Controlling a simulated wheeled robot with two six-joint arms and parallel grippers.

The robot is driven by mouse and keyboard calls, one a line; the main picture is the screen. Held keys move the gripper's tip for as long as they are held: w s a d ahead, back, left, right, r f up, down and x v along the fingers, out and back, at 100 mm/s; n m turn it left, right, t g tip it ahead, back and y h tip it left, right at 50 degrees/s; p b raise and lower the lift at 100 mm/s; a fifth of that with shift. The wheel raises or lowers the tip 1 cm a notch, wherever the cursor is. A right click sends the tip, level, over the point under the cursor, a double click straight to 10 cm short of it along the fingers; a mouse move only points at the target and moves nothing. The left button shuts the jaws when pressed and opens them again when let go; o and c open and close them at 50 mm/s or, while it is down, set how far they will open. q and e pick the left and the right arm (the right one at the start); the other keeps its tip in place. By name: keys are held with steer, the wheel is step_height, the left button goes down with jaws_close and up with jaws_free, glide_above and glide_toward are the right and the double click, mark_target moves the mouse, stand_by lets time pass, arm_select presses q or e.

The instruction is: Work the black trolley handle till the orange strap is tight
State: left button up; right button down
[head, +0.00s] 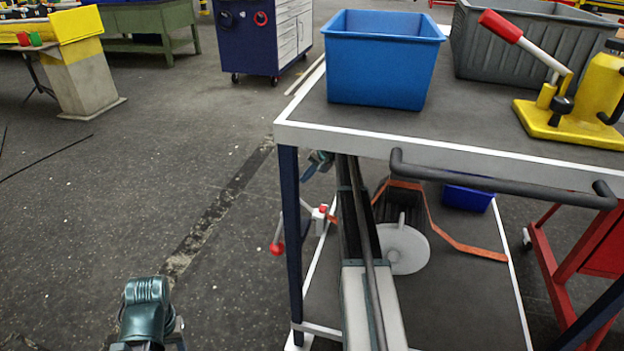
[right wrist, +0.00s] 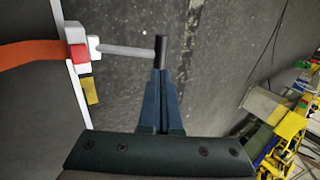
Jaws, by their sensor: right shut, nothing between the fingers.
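The orange strap (head: 465,245) lies across the lower shelf of the trolley, over a black part and near a round pale disc (head: 403,248). Its slackness is hard to judge. It enters a red and white tensioner (head: 320,212) at the shelf's left edge, also in the right wrist view (right wrist: 80,46). In that view a grey rod runs from the tensioner to a black handle grip (right wrist: 161,48). My right gripper (right wrist: 160,72) is shut and empty, its fingertips right at the grip's lower end; contact is unclear. My left arm shows at the lower left; its fingers do not.
The trolley's top (head: 470,125) holds a blue bin (head: 383,65), a grey crate (head: 510,45) and a yellow press (head: 590,95). A dark push bar (head: 500,178) crosses its near edge. A red-ended lever (head: 277,248) sticks out left.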

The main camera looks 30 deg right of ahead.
steer(key=b, duration=0.4)
glide_above(304, 203)
steer(key=w+a, duration=0.1)
steer(key=w, duration=0.2)
steer(key=f, duration=0.5)
steer(key=shift+s+a+f, duration=0.1)
steer(key=shift+s+a, duration=0.1)
steer(key=shift+s, duration=0.05)
steer(key=shift+a, duration=0.1)
